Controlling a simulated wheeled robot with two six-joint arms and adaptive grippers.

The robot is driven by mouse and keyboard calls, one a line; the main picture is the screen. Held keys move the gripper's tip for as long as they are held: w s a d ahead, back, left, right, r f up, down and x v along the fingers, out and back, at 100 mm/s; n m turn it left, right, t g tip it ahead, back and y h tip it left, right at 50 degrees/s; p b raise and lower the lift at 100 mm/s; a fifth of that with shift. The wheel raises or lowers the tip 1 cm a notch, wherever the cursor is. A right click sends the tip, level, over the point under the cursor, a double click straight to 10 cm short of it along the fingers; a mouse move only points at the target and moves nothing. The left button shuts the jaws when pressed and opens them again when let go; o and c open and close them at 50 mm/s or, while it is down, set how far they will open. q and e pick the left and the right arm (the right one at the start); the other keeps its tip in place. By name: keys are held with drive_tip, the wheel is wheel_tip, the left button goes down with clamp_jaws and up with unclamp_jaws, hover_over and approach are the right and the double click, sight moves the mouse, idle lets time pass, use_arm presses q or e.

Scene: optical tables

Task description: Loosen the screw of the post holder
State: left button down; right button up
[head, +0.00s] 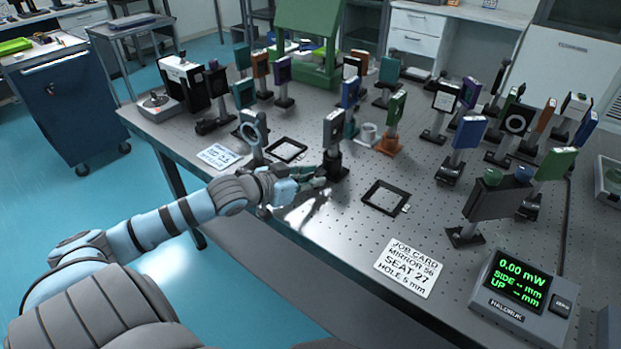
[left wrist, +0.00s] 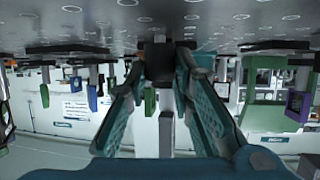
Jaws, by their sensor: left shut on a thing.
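The black post holder (head: 334,166) stands upright on the optical table, with a grey square-plated mount (head: 333,128) on its post. My left gripper (head: 318,180) reaches it from the left, low above the table. In the left wrist view, which shows the scene upside down, the two teal fingers (left wrist: 164,72) come together at the dark post holder (left wrist: 170,50). They are shut at its screw, which is hidden between the fingertips. My right gripper is in neither view.
Black square frames lie flat on the table, one right of the post holder (head: 385,197) and one behind left (head: 287,149). A job card (head: 408,267) and a power meter (head: 519,296) reading 0.00 mW are near the front right. Several mounted optics crowd the back and right.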

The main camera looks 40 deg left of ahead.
use_arm(q)
drive_tip(key=c, duration=1.4)
unclamp_jaws()
wheel_tip(320, 180, up, 10)
